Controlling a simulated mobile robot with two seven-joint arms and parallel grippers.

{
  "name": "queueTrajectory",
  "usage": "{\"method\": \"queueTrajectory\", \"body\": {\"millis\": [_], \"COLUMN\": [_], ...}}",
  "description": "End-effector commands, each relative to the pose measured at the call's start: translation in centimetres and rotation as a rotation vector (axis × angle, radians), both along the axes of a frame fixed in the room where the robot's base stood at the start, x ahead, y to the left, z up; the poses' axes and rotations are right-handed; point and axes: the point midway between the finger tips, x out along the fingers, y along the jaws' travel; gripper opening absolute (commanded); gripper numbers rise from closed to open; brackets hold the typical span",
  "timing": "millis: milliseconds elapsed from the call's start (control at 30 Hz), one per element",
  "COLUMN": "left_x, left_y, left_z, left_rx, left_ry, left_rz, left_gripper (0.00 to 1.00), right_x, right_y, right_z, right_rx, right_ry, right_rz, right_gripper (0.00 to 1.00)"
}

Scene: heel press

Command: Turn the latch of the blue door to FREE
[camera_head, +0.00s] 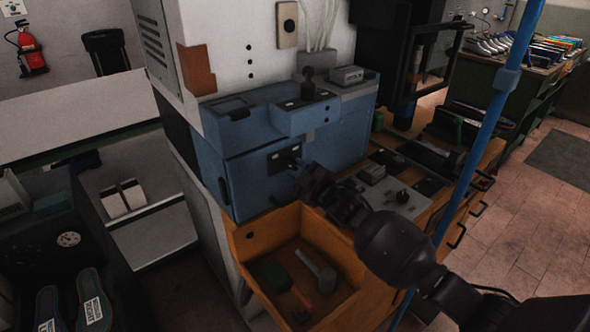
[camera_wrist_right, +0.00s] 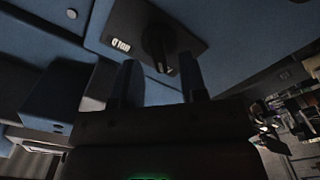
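The blue door (camera_head: 250,185) is on the front of the blue machine and looks shut. Its dark latch plate (camera_head: 283,156) carries a black latch knob (camera_wrist_right: 158,45), seen close in the right wrist view. A small white label (camera_wrist_right: 121,45) beside the knob looks upside down; I cannot read it surely. My right gripper (camera_head: 298,172) is in front of the door at the latch. In the wrist view its two fingers are apart, with the knob between or just beyond their tips (camera_wrist_right: 159,66); contact is not clear. My left gripper is not in view.
An open orange drawer (camera_head: 245,240) with tools in it lies below the door and my right arm. A grey control box (camera_head: 395,198) is on the bench to the right. A blue pole (camera_head: 480,140) stands further right.

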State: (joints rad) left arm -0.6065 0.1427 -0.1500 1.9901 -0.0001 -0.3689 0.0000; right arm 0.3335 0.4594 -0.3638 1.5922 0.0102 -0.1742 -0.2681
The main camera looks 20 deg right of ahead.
Motion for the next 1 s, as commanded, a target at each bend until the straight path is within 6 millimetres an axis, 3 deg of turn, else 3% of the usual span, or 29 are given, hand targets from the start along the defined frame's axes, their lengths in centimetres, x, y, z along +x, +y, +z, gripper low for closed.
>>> {"method": "queueTrajectory", "body": {"millis": [300, 500, 1000], "left_x": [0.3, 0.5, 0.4], "left_y": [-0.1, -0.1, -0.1], "left_z": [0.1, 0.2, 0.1], "left_rx": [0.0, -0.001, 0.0], "left_ry": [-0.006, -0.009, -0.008], "left_rz": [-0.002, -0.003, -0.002], "left_gripper": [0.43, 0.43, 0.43], "right_x": [-5.3, -7.8, -8.9], "right_y": [-2.0, -2.9, -3.3], "right_z": [-0.1, -0.1, 0.0], "right_rx": [-0.002, -0.002, -0.001], "right_ry": [0.002, 0.002, 0.0], "right_rz": [-0.001, -0.001, -0.001], "right_gripper": [0.39, 0.39, 0.39]}}
